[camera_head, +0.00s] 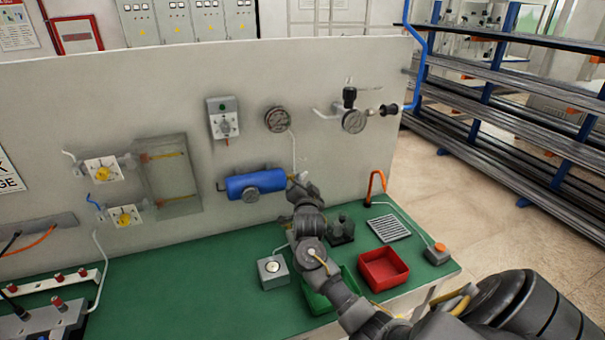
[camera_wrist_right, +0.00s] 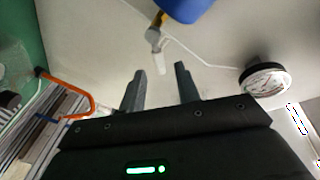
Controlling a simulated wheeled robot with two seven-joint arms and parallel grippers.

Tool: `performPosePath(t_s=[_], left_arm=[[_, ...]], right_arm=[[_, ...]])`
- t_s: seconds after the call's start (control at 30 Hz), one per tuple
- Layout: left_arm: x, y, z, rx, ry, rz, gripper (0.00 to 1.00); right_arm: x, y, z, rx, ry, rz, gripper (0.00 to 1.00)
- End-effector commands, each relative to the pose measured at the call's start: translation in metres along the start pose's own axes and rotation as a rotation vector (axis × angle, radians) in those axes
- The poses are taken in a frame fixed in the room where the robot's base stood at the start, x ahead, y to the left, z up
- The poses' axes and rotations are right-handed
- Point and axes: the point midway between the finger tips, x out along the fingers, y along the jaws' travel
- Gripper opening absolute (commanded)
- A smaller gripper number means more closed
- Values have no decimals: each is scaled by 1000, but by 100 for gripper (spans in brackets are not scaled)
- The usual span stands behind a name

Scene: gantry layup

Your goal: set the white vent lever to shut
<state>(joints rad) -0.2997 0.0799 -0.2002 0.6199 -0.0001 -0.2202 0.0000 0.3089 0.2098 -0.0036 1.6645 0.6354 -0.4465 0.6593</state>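The white vent lever (camera_wrist_right: 160,60) shows in the right wrist view, on a brass fitting (camera_wrist_right: 157,20) at the end of the blue cylinder (camera_wrist_right: 185,8). In the head view the blue cylinder (camera_head: 256,184) is on the upright panel, and my gripper mostly hides the lever. My right gripper (camera_head: 303,180) is at the cylinder's right end. In the wrist view the right gripper (camera_wrist_right: 158,78) is open, with the lever's free end in line with the gap between its fingers. I cannot tell whether they touch. My left gripper is not in view.
A round gauge (camera_head: 277,119) is above the cylinder, with a thin white line running down. A red tray (camera_head: 383,268), a green tray (camera_head: 318,292) and a grey button box (camera_head: 272,270) are on the green bench (camera_head: 190,290). An orange hose (camera_head: 375,183) rises at right.

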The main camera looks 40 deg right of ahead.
Motion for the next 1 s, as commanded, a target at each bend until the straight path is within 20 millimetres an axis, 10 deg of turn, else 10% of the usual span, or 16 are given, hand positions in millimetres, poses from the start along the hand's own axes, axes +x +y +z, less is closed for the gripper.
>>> performPosePath(t_s=[0.3, 0.7, 1.0], left_arm=[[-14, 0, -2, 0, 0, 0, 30], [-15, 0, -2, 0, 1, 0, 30], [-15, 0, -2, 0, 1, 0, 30]], right_arm=[[43, -1, -1, -2, -1, 1, 32], [49, 0, 1, 1, -2, -1, 32], [49, 0, 1, 1, -2, -1, 0]])
